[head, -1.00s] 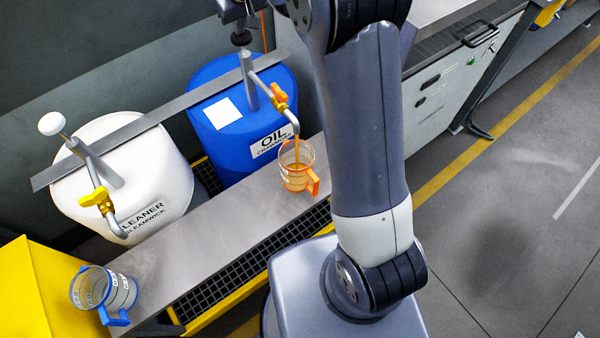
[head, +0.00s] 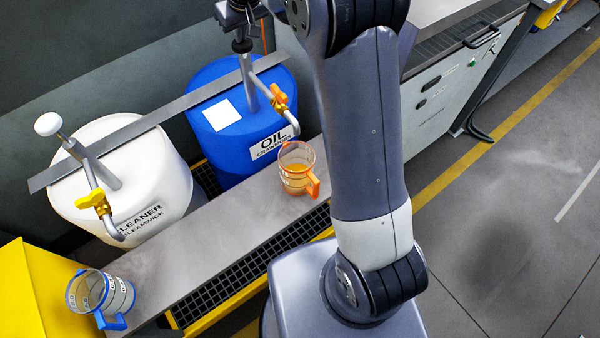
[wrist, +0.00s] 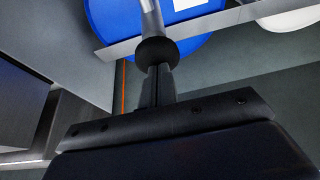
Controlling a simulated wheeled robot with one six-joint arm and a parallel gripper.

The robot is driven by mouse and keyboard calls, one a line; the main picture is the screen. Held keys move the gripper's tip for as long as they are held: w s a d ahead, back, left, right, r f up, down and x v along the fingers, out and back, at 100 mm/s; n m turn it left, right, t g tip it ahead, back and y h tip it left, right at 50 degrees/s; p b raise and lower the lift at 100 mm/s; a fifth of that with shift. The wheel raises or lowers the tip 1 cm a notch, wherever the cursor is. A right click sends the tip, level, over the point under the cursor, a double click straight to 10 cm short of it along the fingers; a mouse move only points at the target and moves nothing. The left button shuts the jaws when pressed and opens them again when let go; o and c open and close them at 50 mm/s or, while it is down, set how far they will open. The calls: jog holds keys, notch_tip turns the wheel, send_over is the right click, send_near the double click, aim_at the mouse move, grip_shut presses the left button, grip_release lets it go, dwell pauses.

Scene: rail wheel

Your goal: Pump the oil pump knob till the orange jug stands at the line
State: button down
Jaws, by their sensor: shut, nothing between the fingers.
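The blue oil drum (head: 225,142) stands behind the steel shelf. Its black pump knob (head: 242,46) tops a grey rod and also shows in the wrist view (wrist: 156,51). My gripper (head: 240,30) is directly above the knob, fingers shut, tips at or touching its top; the wrist view shows the shut fingers (wrist: 158,78) meeting the knob. The orange jug (head: 297,168) stands on the shelf under the oil spout (head: 290,118), with orange oil in its lower part. No stream shows from the spout. I cannot make out the jug's line.
A white cleaner drum (head: 120,180) with a white knob (head: 48,124) and yellow-valved spout stands left. A blue-handled jug (head: 100,292) stands at the shelf's near left end. A metal rail (head: 150,120) crosses both drums. My arm covers the right of the shelf.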

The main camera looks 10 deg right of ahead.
jog(key=shift+r+p, duration=1.95)
jog(key=shift+r, duration=0.6)
jog(key=shift+f, duration=0.1)
jog(key=shift+s+f+b, duration=0.1)
jog(key=shift+f+b, duration=1.95)
jog(key=shift+f, duration=0.9)
jog(key=shift+r, duration=0.1)
jog(key=shift+r+p, duration=2.4)
jog(key=shift+r, duration=0.55)
jog(key=shift+r, duration=0.1)
